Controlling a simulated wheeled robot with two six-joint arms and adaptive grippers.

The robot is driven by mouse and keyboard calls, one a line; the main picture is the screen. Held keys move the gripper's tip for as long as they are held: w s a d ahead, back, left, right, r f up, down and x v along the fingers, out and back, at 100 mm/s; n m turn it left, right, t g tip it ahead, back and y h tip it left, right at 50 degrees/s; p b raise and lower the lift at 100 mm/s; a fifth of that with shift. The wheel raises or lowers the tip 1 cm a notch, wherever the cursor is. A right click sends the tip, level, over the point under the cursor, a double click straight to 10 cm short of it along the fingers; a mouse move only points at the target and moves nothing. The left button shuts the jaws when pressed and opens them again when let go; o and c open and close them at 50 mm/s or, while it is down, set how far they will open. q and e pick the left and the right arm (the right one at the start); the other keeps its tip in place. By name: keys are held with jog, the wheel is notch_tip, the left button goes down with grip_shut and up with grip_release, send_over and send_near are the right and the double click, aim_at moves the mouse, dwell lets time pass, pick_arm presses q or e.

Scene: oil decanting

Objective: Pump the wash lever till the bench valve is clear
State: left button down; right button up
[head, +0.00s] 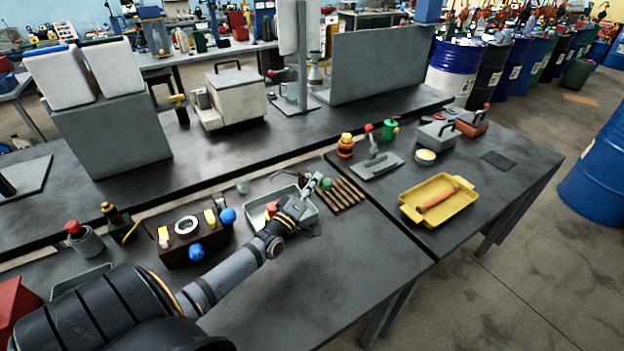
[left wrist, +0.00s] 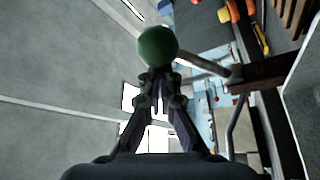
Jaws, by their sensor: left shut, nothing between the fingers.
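My left gripper (head: 314,182) reaches over the bench from the lower left, fingers together and empty. A green ball knob (head: 326,184), which looks like the end of the wash lever, is right by its fingertips. In the left wrist view the green knob (left wrist: 157,46) sits just beyond the shut fingertips (left wrist: 158,78), and a grey rod runs from it to the right. I cannot tell whether they touch. A brown block (head: 180,247) with a white ring, yellow parts and blue knobs, possibly the bench valve, stands left of the gripper. Its inside condition cannot be seen. My right gripper is not in view.
A metal tray (head: 256,222) lies under my gripper, partly hidden. A slatted wooden rack (head: 345,194) is just right. A yellow tray (head: 412,213) holds an orange-handled tool on the right bench. The front bench surface (head: 330,280) is clear.

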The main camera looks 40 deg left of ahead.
pick_arm(q)
jog(key=f+m+b, duration=0.1)
jog(key=b, duration=0.1)
jog(key=d+f+m+h+b, duration=0.1)
jog(key=b, duration=0.1)
jog(key=f+m+t+b, duration=0.1)
jog(key=b, duration=0.1)
jog(key=shift+s+d+f+m+h, duration=0.2)
jog(key=shift+s+f+m+h, duration=0.05)
jog(key=shift+s+m+h, duration=0.1)
jog(key=shift+s+f, duration=0.2)
jog(key=shift+s, duration=0.1)
jog(key=s, duration=1.2)
jog(key=shift+s+a, duration=0.25)
